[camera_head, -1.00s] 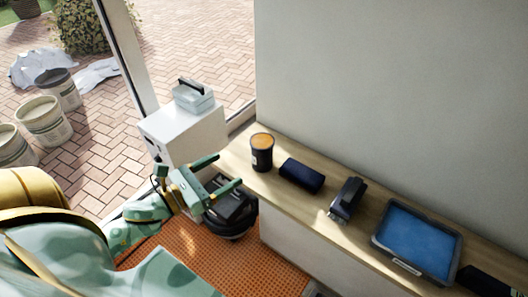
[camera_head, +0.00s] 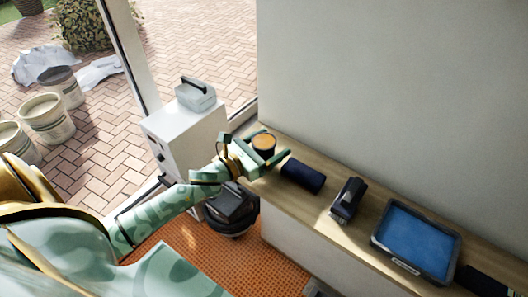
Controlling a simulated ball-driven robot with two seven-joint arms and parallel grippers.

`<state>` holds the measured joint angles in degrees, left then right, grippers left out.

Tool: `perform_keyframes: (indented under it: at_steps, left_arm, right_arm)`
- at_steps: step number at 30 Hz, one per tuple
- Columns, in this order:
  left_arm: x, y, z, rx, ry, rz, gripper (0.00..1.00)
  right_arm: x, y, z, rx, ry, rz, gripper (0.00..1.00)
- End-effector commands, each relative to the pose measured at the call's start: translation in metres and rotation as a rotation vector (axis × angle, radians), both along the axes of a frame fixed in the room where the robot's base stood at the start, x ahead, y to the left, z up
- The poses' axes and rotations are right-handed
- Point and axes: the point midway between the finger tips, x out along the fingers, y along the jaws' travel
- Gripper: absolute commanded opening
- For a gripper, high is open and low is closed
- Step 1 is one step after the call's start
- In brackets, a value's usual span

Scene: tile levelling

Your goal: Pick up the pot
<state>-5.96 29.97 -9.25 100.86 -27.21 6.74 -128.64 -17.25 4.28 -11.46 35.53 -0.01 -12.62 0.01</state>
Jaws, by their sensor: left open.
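The pot (camera_head: 264,142) is a small dark cylinder with an orange-brown top. It stands upright at the far left end of the wooden ledge. My left gripper (camera_head: 271,148) is open, with one finger on each side of the pot. The gripper hides the pot's lower part, and I cannot tell whether the fingers touch it. My right gripper is not in view.
A white cabinet (camera_head: 190,135) stands at left. A black machine (camera_head: 232,210) sits on the orange floor below.

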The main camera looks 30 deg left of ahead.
Motion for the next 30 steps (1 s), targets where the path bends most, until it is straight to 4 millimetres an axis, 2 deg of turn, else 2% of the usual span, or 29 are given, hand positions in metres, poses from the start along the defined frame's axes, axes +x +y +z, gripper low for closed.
perform_keyframes:
  at_steps: [3, 4, 9, 20, 26, 30]
  left_arm:
    - [0.0, 0.0, 0.0, 0.0, 0.0, 0.0, 0.77]
    - [0.0, 0.0, 0.0, 0.0, 0.0, 0.0, 0.72]
    - [-0.001, 0.0, 0.0, 0.0, 0.0, 0.0, 0.25]
    - [0.0, 0.0, 0.005, 0.0, -0.002, -0.001, 0.23]
    - [0.0, 0.0, 0.032, 0.004, -0.006, -0.003, 0.23]
    - [-0.019, -0.015, 0.065, 0.001, -0.004, -0.004, 0.23]
  right_arm:
    - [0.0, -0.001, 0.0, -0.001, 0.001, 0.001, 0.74]
    - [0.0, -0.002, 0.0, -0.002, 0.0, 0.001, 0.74]
    - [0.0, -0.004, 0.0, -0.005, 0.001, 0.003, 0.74]
    - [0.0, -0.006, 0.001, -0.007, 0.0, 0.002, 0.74]
    - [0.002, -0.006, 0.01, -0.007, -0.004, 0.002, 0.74]
    - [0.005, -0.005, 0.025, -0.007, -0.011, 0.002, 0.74]
